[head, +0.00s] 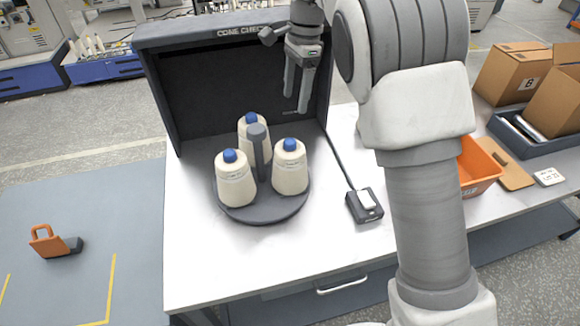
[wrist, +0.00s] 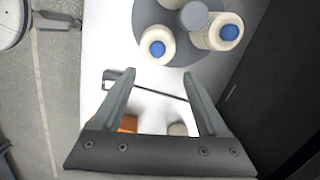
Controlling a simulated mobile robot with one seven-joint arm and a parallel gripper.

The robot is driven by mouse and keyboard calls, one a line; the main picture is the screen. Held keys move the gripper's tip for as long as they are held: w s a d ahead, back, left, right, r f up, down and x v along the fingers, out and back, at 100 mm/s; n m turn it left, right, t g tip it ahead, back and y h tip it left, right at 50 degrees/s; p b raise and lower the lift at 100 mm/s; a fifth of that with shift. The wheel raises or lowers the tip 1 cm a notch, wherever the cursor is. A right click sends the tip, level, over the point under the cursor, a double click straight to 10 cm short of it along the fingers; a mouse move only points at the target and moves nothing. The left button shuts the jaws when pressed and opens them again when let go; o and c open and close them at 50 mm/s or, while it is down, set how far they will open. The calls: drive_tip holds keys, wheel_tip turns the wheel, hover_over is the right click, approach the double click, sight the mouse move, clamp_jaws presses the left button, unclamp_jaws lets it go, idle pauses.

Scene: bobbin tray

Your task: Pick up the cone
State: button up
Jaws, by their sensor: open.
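Three cream yarn cones with blue tips stand upright on a dark round turntable (head: 262,214) around a grey centre post (head: 259,150). In the head view one cone is at the front left (head: 235,182), one at the right (head: 290,170) and one at the back (head: 247,128). My gripper (head: 296,104) is open and empty, above and behind the cones, in front of the booth's dark back panel. In the wrist view, two cones (wrist: 157,48) (wrist: 225,34) show beyond my fingertips (wrist: 158,75), and a third is cut off at the top edge.
A dark booth (head: 165,105) marked "CONE CHECK" encloses the back of the white table (head: 200,265). A small black box with a cable (head: 364,206) lies right of the turntable. An orange bin (head: 478,165) and cardboard boxes (head: 510,72) are further right. The table's front left is clear.

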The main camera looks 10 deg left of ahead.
hover_over(290, 140)
drive_tip(key=f, duration=0.6)
drive_tip(key=shift+w+d+f, duration=0.1)
drive_tip(key=shift+w+d, duration=0.15)
drive_tip(key=shift+w, duration=0.1)
drive_tip(key=shift+s+a+f, duration=0.1)
drive_tip(key=shift+s+f, duration=0.1)
drive_tip(key=shift+f, duration=1.1)
drive_tip(key=shift+s+f, duration=0.2)
drive_tip(key=shift+f, duration=1.1)
clamp_jaws()
